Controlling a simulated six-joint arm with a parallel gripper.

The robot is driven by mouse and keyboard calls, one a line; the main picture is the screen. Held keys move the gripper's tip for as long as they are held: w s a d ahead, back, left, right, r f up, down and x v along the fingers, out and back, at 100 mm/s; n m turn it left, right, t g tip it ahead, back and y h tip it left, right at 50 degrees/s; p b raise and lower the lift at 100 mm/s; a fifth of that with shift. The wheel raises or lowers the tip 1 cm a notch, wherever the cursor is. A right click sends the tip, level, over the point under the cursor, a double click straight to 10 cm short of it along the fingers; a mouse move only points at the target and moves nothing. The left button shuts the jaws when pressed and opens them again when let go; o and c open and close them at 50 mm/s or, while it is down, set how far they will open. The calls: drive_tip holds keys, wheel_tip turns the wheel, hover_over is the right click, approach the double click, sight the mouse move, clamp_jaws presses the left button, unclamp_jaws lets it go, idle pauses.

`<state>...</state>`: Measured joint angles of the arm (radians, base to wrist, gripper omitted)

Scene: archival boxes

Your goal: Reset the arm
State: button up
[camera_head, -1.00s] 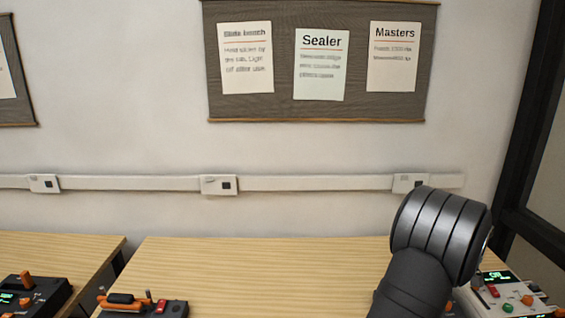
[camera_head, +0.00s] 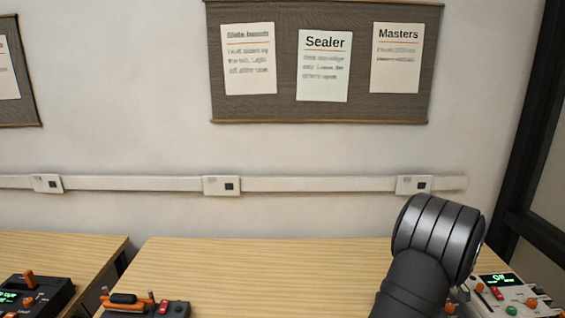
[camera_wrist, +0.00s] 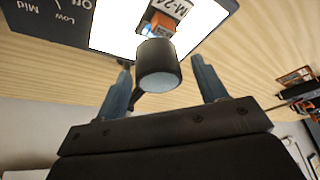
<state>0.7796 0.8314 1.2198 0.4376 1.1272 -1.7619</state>
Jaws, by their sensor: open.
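My arm (camera_head: 437,240) stands at the right of the head view, and my gripper's fingers are hidden there. In the wrist view my gripper (camera_wrist: 160,66) is open, with one grey-blue finger on each side. A dark cylinder (camera_wrist: 158,60) with a pale end face shows between the fingers, with visible gaps on both sides. I cannot tell whether it stands on the lit panel (camera_wrist: 112,38) behind it. An orange piece and a white label reading "M-2" lie on that panel.
The wooden table (camera_head: 240,270) is clear in the middle. A dark device with orange parts (camera_head: 140,303) sits at its front left. A control box (camera_head: 505,292) with a green display is at the right. Another device (camera_head: 35,295) is on the left table. The wall holds a notice board (camera_head: 280,108).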

drive_tip(key=v, duration=1.7)
drive_tip(key=x, duration=1.7)
drive_tip(key=shift+w+a+f, duration=0.1)
drive_tip(key=shift+a+f, duration=0.1)
drive_tip(key=shift+a+m, duration=0.25)
drive_tip(key=shift+m, duration=0.25)
drive_tip(key=shift+o, duration=0.2)
drive_tip(key=shift+r, duration=0.1)
drive_tip(key=o, duration=0.4)
drive_tip(key=shift+r, duration=0.1)
drive_tip(key=shift+c, duration=0.2)
drive_tip(key=o, duration=0.4)
drive_tip(key=s+a+r+m+h, duration=0.1)
drive_tip(key=r+m, duration=0.1)
drive_tip(key=r, duration=0.4)
drive_tip(key=s+a+r+m+h, duration=0.1)
drive_tip(key=r+m+h, duration=0.1)
drive_tip(key=r, duration=0.4)
drive_tip(key=s+a+r+m+h, duration=0.1)
drive_tip(key=r+m+h, duration=0.1)
drive_tip(key=r+m, duration=0.2)
drive_tip(key=shift+a+r+t, duration=0.2)
drive_tip(key=shift+r+t, duration=0.2)
drive_tip(key=shift+r, duration=0.5)
drive_tip(key=shift+c, duration=0.2)
drive_tip(key=x, duration=0.9)
drive_tip(key=shift+w+d+f, duration=0.2)
drive_tip(key=shift+d+f, duration=0.1)
drive_tip(key=shift+f, duration=0.05)
